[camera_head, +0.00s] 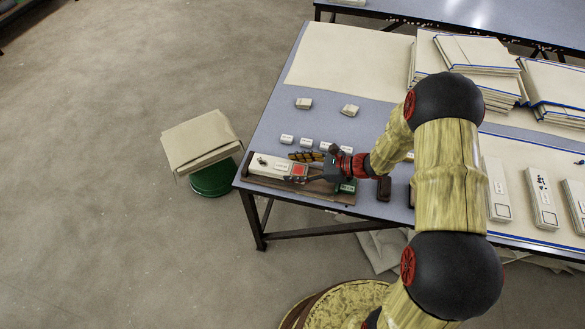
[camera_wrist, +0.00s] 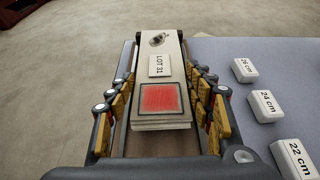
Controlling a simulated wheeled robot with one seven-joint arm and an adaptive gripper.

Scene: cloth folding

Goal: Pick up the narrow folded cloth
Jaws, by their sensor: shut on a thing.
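The narrow folded cloth (camera_head: 270,164) is a pale, long, layered bundle at the near left corner of the table. In the wrist view the cloth (camera_wrist: 170,45) runs away from me, with a "LOT 31" label, a red square and a small dark mark on top. My gripper (camera_head: 300,169) is at its right end. In the wrist view my gripper (camera_wrist: 162,78) has its yellow-padded fingers along both long sides of the cloth, shut on it. A brown board (camera_head: 325,192) lies under it; I cannot tell whether the cloth touches the board.
Small white size blocks (camera_head: 287,139) stand just behind, marked 22, 24 and 26 cm in the wrist view. Other narrow bundles (camera_head: 541,197) lie at right. Stacked folded cloths (camera_head: 475,52) fill the back right. A green stool (camera_head: 211,180) bearing cloth stands left of the table.

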